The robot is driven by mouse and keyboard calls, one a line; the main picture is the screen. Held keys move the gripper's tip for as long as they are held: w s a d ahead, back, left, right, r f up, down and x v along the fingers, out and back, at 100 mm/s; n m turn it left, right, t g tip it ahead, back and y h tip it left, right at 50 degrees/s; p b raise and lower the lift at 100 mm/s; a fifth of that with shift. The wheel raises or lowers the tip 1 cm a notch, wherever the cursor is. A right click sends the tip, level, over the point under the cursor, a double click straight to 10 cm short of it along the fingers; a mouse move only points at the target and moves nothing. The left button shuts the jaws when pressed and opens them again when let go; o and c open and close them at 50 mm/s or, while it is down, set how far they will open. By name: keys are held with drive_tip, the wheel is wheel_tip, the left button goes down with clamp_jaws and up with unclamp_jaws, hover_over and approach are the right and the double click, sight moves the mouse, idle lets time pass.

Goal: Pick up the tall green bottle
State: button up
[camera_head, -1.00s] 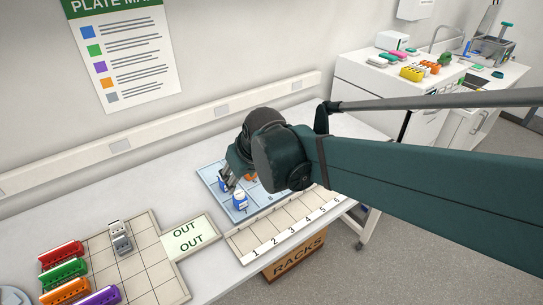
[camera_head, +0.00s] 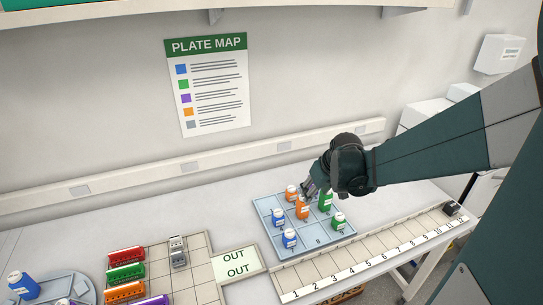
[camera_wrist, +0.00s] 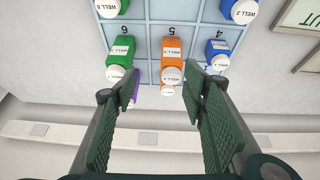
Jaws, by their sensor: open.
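The tall green bottle (camera_head: 325,201) stands upright on the blue gridded tray (camera_head: 264,206), toward its right side. In the wrist view a green bottle (camera_wrist: 121,52) with a white cap stands by the number 6, left of an orange bottle (camera_wrist: 172,50). My gripper (camera_head: 311,187) is over the tray's back part, close to the tall green bottle and the orange bottle. In the wrist view my gripper (camera_wrist: 167,80) is open and empty. Its fingertips lie on either side of the orange bottle's cap in the picture; contact is not visible.
A shorter green bottle (camera_head: 338,221), blue bottles (camera_head: 290,238) and another orange bottle (camera_head: 292,192) share the tray. A purple bottle (camera_wrist: 134,84) is partly hidden by my left finger. The OUT card (camera_head: 237,263), coloured racks and a numbered strip (camera_head: 375,262) lie nearby. The wall is behind.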

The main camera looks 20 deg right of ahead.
sight(330, 194)
drive_tip(key=shift+g, duration=0.3)
drive_tip(key=shift+w+d+f+p, duration=0.35)
drive_tip(key=shift+d+f+p, duration=0.35)
drive_tip(key=shift+d, duration=0.8)
drive_tip(key=shift+w+d+f+p, duration=0.4)
drive_tip(key=shift+d+f+p, duration=0.25)
drive_tip(key=shift+d, duration=0.8)
drive_tip(key=shift+w+d+f+p, duration=0.35)
drive_tip(key=shift+d+f+p, duration=0.35)
drive_tip(key=shift+d, duration=0.8)
drive_tip(key=shift+f, duration=0.1)
drive_tip(key=shift+x, duration=1.3)
drive_tip(key=shift+a, duration=0.1)
drive_tip(key=shift+a+x, duration=0.1)
drive_tip(key=shift+x, duration=1.2)
drive_tip(key=shift+a+x, duration=0.15)
drive_tip(key=shift+x, duration=1.1)
drive_tip(key=shift+s+f, duration=0.1)
drive_tip(key=shift+s, duration=0.05)
drive_tip(key=c, duration=1)
